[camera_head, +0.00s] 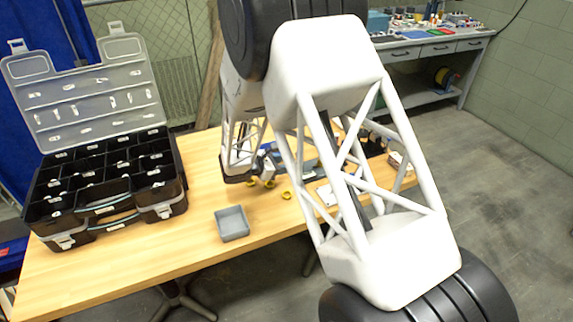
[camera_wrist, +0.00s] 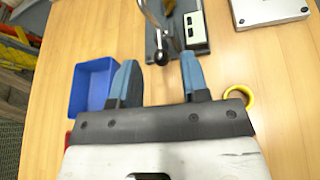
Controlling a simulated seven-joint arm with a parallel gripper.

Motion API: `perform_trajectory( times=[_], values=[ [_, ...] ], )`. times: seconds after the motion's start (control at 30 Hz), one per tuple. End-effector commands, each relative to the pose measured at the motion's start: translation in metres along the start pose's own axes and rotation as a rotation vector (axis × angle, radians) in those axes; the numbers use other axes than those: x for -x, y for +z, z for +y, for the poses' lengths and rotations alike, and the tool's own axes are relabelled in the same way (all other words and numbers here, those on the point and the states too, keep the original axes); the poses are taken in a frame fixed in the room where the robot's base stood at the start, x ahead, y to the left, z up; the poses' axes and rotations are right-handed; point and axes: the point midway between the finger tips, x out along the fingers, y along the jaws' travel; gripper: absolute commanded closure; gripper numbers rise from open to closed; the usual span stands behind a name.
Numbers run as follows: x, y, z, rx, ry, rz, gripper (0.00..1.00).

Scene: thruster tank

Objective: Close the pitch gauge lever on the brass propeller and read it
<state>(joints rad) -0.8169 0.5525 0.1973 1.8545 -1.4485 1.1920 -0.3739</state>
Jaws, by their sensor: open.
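In the wrist view, my gripper (camera_wrist: 160,80) is open, with its two blue fingers apart and nothing between them. Beyond the fingertips lies a dark grey base plate (camera_wrist: 154,60) that appears to be the pitch gauge stand. A curved silver lever with a dark round end (camera_wrist: 161,57) stands over it. A cream and black box (camera_wrist: 196,31) sits at its right, likely the readout; its display is unreadable. A small brass piece (camera_wrist: 168,5) shows at the top edge, perhaps the propeller, mostly cut off. In the head view my arm hides most of the gauge.
A blue bin (camera_wrist: 92,90) is left of my fingers, and a yellow ring (camera_wrist: 241,97) is right. A silver plate (camera_wrist: 270,11) lies far right. In the head view, a grey tray (camera_head: 232,224) and an open black organizer case (camera_head: 105,185) stand on the wooden table (camera_head: 190,245).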

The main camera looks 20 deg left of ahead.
Motion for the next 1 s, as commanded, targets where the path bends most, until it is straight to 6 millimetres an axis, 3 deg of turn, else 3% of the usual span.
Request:
perform_trajectory(
  times=[0.23,0.6,0.67,0.9,1.0],
  values=[
    [-0.021,-0.001,-0.001,0.001,-0.001,0.000,0.58],
    [-0.025,0.000,-0.001,0.001,-0.001,0.000,0.58],
    [-0.025,0.000,-0.001,0.001,-0.001,0.000,0.64],
    [-0.025,-0.001,-0.001,0.001,-0.001,0.000,1.00],
    [-0.025,-0.001,-0.001,0.001,-0.001,0.000,1.00]
  ],
)
